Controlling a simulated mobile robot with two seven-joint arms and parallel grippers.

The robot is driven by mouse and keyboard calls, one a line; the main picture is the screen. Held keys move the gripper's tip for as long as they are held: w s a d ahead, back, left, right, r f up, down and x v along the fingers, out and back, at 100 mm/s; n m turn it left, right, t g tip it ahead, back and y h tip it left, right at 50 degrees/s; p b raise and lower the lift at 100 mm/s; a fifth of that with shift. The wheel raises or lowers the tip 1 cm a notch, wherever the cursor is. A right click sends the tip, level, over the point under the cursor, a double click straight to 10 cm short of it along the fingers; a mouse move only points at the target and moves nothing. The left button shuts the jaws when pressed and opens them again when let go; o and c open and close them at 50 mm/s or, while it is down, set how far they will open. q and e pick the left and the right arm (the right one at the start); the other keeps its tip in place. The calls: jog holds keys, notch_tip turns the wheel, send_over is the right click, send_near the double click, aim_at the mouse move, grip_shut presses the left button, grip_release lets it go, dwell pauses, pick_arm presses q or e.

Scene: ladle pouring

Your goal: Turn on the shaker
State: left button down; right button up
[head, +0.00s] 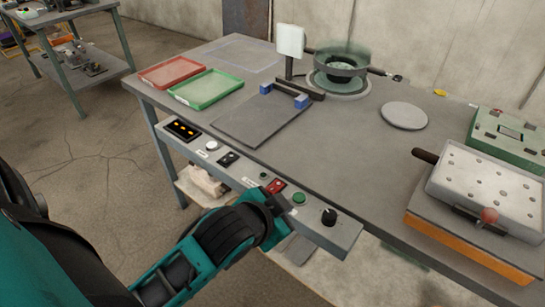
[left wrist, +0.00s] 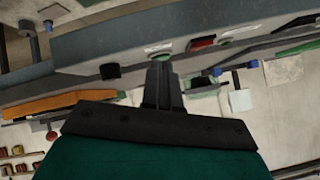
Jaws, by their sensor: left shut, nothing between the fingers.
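A grey control panel (head: 240,177) runs along the table's front edge. It carries a red switch (head: 275,186), a green button (head: 299,198) and a black knob (head: 329,216). My left gripper (head: 282,201) is shut and empty at the panel, close to the red switch and green button. In the left wrist view its closed fingers (left wrist: 162,72) point at the panel just by the green button (left wrist: 158,47); contact cannot be told. A round dark dish (head: 340,65) on a round base stands at the back, its rim blurred; whether it is the shaker is unclear. My right gripper is out of view.
Red (head: 171,72) and green (head: 208,89) trays lie at the table's left. A white perforated plate (head: 487,180) with a dark handle sits on an orange-edged base at right. A grey disc (head: 404,115) lies between. The front middle tabletop is clear.

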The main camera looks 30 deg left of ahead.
pick_arm(q)
jog(key=w+d+r+m+t+h, duration=0.3)
jog(key=r+m, duration=0.2)
jog(key=r, duration=0.2)
jog(key=w+d+r+m+t+h, duration=0.2)
jog(key=w+d+r+m+t, duration=0.15)
jog(key=r, duration=0.45)
jog(key=w+d+r+m+t+h, duration=0.25)
jog(key=w+r+m+t, duration=0.2)
jog(key=r, duration=0.25)
jog(key=s+d+r+m+g+h, duration=0.1)
jog(key=s+d+m+g+h, duration=0.1)
jog(key=d+m+g+h, duration=0.5)
jog(key=s+r+m+g+h, duration=0.15)
jog(key=m+g, duration=0.25)
jog(key=m, duration=0.6)
jog(key=s+d+m+g+h, duration=0.35)
jog(key=m+g+h, duration=0.2)
jog(key=m, duration=0.35)
jog(key=a+f+m+g+y, duration=0.6)
jog(key=a+f+m+y, duration=0.1)
jog(key=f+m+y, duration=0.35)
jog(key=w+a+y, duration=0.1)
jog(key=a+y, duration=0.4)
jog(key=a, duration=0.4)
jog(key=w+a+y, duration=0.2)
jog(key=a+y, duration=0.3)
jog(key=a, duration=0.4)
jog(key=shift+w+a+f+y, duration=0.25)
jog(key=shift+f+y, duration=0.15)
